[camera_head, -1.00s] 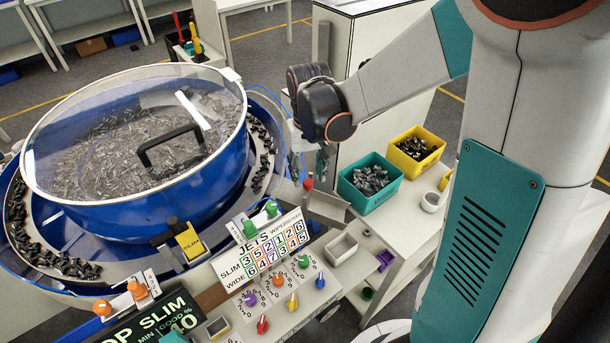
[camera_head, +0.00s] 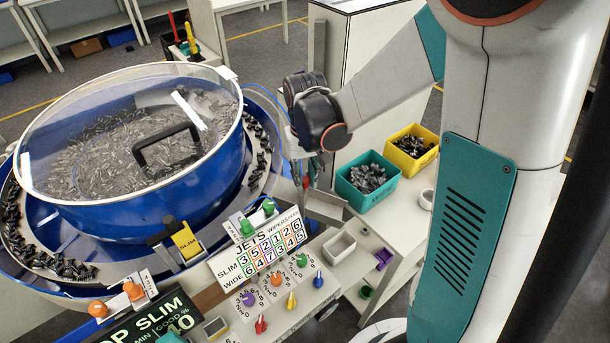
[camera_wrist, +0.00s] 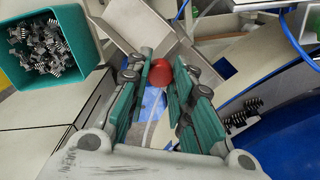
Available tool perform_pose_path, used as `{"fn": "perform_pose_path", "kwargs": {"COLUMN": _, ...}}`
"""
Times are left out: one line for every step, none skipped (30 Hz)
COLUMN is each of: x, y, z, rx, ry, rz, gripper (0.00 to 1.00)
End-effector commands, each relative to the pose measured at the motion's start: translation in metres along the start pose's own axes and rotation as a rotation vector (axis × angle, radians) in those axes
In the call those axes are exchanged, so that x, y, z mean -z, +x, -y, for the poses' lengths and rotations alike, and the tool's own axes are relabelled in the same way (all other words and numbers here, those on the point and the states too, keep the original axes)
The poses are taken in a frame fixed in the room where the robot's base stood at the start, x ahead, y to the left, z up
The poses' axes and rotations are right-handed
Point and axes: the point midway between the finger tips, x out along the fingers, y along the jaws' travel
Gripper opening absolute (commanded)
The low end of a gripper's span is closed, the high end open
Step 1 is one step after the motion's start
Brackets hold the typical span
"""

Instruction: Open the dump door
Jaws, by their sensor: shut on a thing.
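A red ball-shaped knob (camera_wrist: 160,72), which I take to be the dump door's handle, sits between my fingertips in the wrist view. In the head view the red knob (camera_head: 306,182) shows at the right side of the blue bowl, just below my fingers. My gripper (camera_head: 312,172) points down there, and its teal fingers (camera_wrist: 160,80) are closed on the knob. A grey metal chute (camera_head: 325,206) lies beside the knob and also shows in the wrist view (camera_wrist: 138,28). The door panel itself cannot be clearly made out.
The blue bowl (camera_head: 100,215) with a clear lid stands left of my gripper. A teal bin (camera_head: 352,193) and a yellow bin (camera_head: 400,162) of parts stand to the right. A control panel with coloured knobs (camera_head: 275,290) lies in front.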

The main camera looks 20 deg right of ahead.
Motion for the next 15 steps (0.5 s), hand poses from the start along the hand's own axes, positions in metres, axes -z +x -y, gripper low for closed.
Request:
{"fn": "perform_pose_path", "kwargs": {"x": 0.000, "y": -0.005, "z": 0.000, "rx": 0.000, "ry": 0.000, "rz": 0.000, "gripper": 0.00}}
{"fn": "perform_pose_path", "kwargs": {"x": 0.000, "y": -0.009, "z": 0.000, "rx": 0.000, "ry": 0.000, "rz": 0.000, "gripper": 0.00}}
{"fn": "perform_pose_path", "kwargs": {"x": 0.000, "y": -0.014, "z": 0.000, "rx": 0.000, "ry": 0.000, "rz": 0.000, "gripper": 0.00}}
{"fn": "perform_pose_path", "kwargs": {"x": 0.000, "y": -0.018, "z": 0.000, "rx": 0.000, "ry": 0.000, "rz": 0.000, "gripper": 0.00}}
{"fn": "perform_pose_path", "kwargs": {"x": 0.000, "y": -0.023, "z": 0.000, "rx": 0.000, "ry": 0.000, "rz": 0.000, "gripper": 0.00}}
{"fn": "perform_pose_path", "kwargs": {"x": 0.000, "y": -0.029, "z": 0.000, "rx": 0.000, "ry": 0.000, "rz": 0.000, "gripper": 0.00}}
{"fn": "perform_pose_path", "kwargs": {"x": 0.000, "y": -0.033, "z": 0.000, "rx": 0.000, "ry": 0.000, "rz": 0.000, "gripper": 0.00}}
{"fn": "perform_pose_path", "kwargs": {"x": 0.000, "y": -0.037, "z": 0.000, "rx": 0.000, "ry": 0.000, "rz": 0.000, "gripper": 0.00}}
{"fn": "perform_pose_path", "kwargs": {"x": 0.000, "y": -0.040, "z": 0.000, "rx": 0.000, "ry": 0.000, "rz": 0.000, "gripper": 0.00}}
{"fn": "perform_pose_path", "kwargs": {"x": 0.000, "y": -0.041, "z": 0.000, "rx": 0.000, "ry": 0.000, "rz": 0.000, "gripper": 0.00}}
{"fn": "perform_pose_path", "kwargs": {"x": 0.000, "y": -0.041, "z": 0.000, "rx": 0.000, "ry": 0.000, "rz": 0.000, "gripper": 0.00}}
{"fn": "perform_pose_path", "kwargs": {"x": 0.000, "y": -0.040, "z": 0.000, "rx": 0.000, "ry": 0.000, "rz": 0.000, "gripper": 0.00}}
{"fn": "perform_pose_path", "kwargs": {"x": 0.000, "y": -0.039, "z": 0.000, "rx": 0.000, "ry": 0.000, "rz": 0.000, "gripper": 0.00}}
{"fn": "perform_pose_path", "kwargs": {"x": 0.000, "y": -0.039, "z": 0.000, "rx": 0.000, "ry": 0.000, "rz": 0.000, "gripper": 0.00}}
{"fn": "perform_pose_path", "kwargs": {"x": 0.000, "y": -0.039, "z": 0.000, "rx": 0.000, "ry": 0.000, "rz": 0.000, "gripper": 0.00}}
